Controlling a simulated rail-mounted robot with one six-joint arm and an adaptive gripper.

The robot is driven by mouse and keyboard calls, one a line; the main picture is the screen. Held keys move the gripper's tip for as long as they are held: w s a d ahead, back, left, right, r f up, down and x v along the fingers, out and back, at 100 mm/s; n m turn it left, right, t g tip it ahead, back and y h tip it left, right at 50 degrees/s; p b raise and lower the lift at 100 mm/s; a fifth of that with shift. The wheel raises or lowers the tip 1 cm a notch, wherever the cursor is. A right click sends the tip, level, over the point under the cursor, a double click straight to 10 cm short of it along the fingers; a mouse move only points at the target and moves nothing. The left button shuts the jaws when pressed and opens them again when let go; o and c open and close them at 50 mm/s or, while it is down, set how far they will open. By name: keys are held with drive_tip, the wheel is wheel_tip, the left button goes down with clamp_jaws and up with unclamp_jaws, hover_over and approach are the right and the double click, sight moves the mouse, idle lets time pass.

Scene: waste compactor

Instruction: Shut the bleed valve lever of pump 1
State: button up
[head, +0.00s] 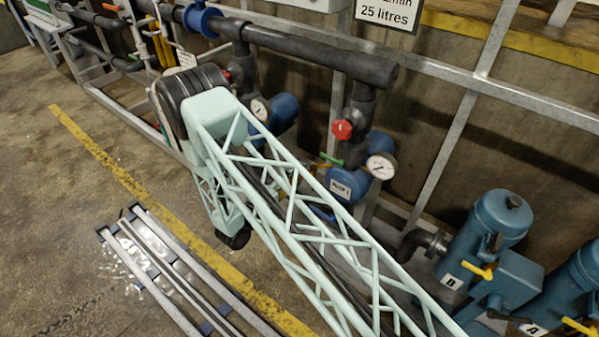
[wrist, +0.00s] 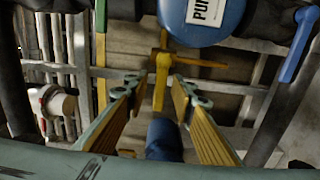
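Pump 1 (head: 343,187) is blue with a white label, behind my lattice arm in the head view. Its blue body and part of a label (wrist: 207,10) show at the top of the wrist view. A yellow lever (wrist: 162,78), apparently the bleed valve lever, hangs below the pump, with a thin yellow bar running right from it. My gripper (wrist: 158,88) is open, its two yellow-padded fingers on either side of the lever. I see gaps beside the lever; whether it lies at fingertip depth is unclear.
A blue lever (wrist: 297,45) is at upper right and a green lever (wrist: 101,15) at upper left in the wrist view. A gauge (head: 381,166) and a red handwheel (head: 342,130) are near the pump. Grey frame rails (head: 445,150) run behind. Blue filter housings (head: 487,238) stand right.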

drive_tip(key=v, duration=1.1)
drive_tip(key=shift+s+a, duration=0.2)
drive_tip(key=shift+s, duration=0.1)
idle(0.7)
